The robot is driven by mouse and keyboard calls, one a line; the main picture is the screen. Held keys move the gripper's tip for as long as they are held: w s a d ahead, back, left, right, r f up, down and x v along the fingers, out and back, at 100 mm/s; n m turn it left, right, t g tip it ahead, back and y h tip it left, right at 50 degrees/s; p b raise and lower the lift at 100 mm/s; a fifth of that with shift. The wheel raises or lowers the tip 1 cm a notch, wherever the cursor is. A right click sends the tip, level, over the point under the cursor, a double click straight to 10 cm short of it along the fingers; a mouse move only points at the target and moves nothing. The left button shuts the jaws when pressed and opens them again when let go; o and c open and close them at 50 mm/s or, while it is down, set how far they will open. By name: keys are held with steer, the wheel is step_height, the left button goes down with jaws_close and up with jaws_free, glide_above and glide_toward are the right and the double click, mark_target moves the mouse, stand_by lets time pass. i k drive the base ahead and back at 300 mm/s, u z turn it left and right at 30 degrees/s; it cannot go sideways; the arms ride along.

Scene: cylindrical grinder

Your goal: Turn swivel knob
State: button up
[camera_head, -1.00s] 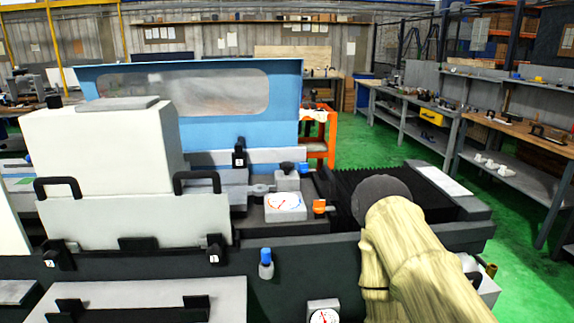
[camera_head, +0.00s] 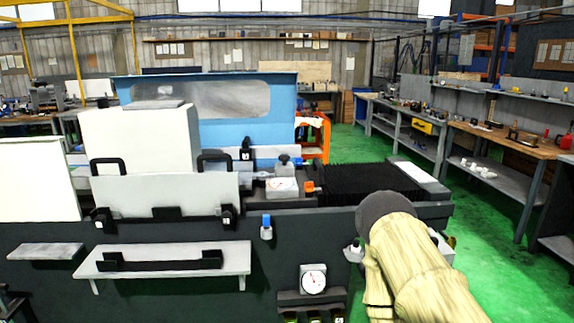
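The cylindrical grinder (camera_head: 190,248) fills the left and middle of the head view. Several small knobs show on it, and I cannot tell which one is the swivel knob. A blue-topped knob (camera_head: 266,228) sits on the dark front edge. An orange knob (camera_head: 310,187) is beside a white dial unit (camera_head: 282,187). A grey knob (camera_head: 284,160) stands above that unit. My arm, in a tan cover with a dark grey round end, stands at the lower right, in front of the machine's right part. My gripper is not in view, and no knob is seen held.
A round gauge (camera_head: 313,280) is on the front panel, and a grey shelf (camera_head: 170,260) juts out at the left. A black bellows cover (camera_head: 360,185) lies behind my arm. Workbenches (camera_head: 500,140) stand at the right, with clear green floor (camera_head: 490,210) before them.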

mark_target(282, 158)
steer(key=u, duration=1.05)
steer(key=i, duration=1.15)
steer(key=z, duration=0.9)
